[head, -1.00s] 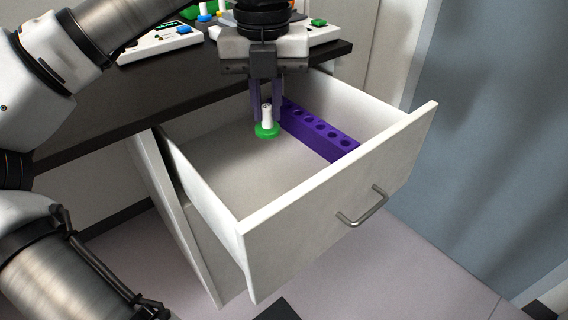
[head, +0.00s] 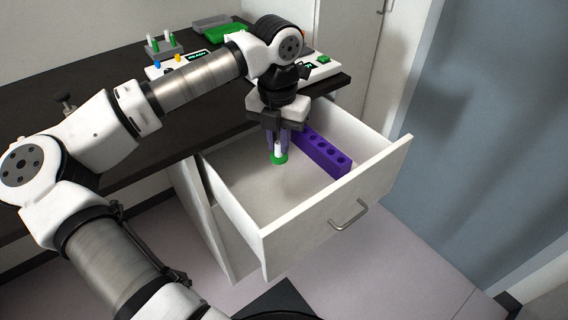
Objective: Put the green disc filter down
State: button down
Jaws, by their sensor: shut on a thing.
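The green disc filter (head: 279,159), a green disc with a white stem, is inside the open drawer (head: 375,192), to the left of the purple rack. My gripper (head: 277,146) points down into the drawer and is shut on the filter's white stem. The filter is upright with the green disc at the bottom. I cannot tell whether the disc touches the drawer floor.
A purple rack (head: 324,153) with a row of holes lies along the drawer's right side. The drawer floor to the left and front is clear. White devices (head: 322,70), a grey rack (head: 165,50) and a green tray (head: 222,31) stand on the dark worktop (head: 75,95).

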jog(key=shift+s+d+p, duration=0.1)
jog(key=shift+s+p, duration=0.05)
jog(key=shift+p, duration=0.25)
notch_tip(320, 180, down, 20)
jog(key=p, duration=0.3)
jog(key=shift+f, duration=0.1)
jog(key=c, duration=1.4)
grip_release()
notch_tip(320, 180, up, 12)
jog(key=b, duration=0.1)
jog(key=shift+b, duration=0.4)
jog(key=shift+d, duration=0.1)
